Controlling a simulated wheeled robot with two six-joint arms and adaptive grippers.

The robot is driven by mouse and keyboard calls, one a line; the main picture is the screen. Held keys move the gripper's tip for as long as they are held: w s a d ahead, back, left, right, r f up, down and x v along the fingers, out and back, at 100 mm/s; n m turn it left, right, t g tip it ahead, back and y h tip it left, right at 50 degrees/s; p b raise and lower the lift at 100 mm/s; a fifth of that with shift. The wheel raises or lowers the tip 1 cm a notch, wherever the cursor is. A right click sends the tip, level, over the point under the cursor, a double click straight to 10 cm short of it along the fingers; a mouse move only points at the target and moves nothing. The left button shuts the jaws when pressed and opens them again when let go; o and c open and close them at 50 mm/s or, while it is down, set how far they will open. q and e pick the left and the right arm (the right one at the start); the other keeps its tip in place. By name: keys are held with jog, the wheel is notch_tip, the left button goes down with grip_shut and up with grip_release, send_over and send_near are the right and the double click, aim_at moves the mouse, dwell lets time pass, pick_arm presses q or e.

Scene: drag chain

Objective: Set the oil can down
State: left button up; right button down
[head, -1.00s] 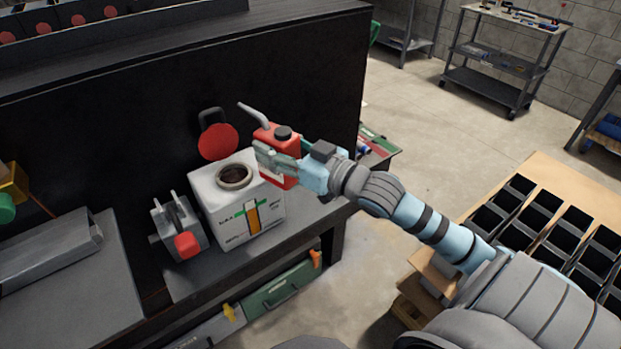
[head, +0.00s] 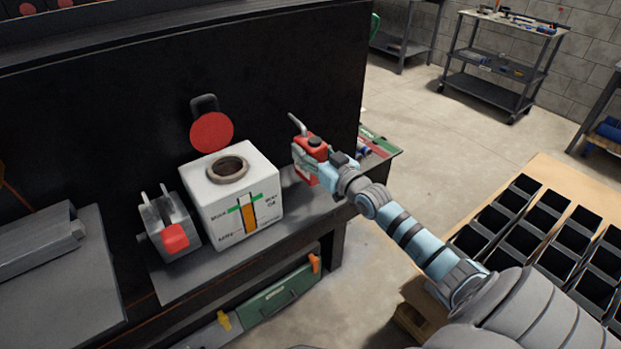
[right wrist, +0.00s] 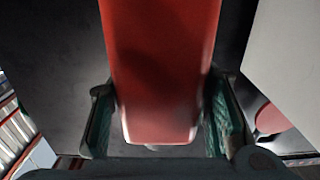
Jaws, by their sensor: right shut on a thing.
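The red oil can (head: 316,146) with a grey spout and a dark cap is upright just right of the white oil tank, over the grey shelf (head: 300,200). My right gripper (head: 312,160) is shut on the can from its right side. In the right wrist view the red can body (right wrist: 160,65) stands between the two green-padded fingers (right wrist: 160,125). I cannot tell whether the can's base touches the shelf. My left gripper is not in view.
The white tank (head: 236,190) with an open round filler and a level gauge stands left of the can. A grey device with a red knob (head: 174,238) is left of it. A red disc (head: 211,132) is on the black panel behind. Flat coloured items lie at the shelf's right end.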

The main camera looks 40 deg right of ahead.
notch_tip(320, 180, down, 4)
jog(key=b, duration=0.3)
jog(key=shift+s+f, duration=0.1)
jog(key=shift+r, duration=0.25)
jog(key=c, duration=1.2)
grip_release()
jog(key=shift+f, duration=0.15)
jog(key=o, duration=0.4)
jog(key=shift+c, duration=0.2)
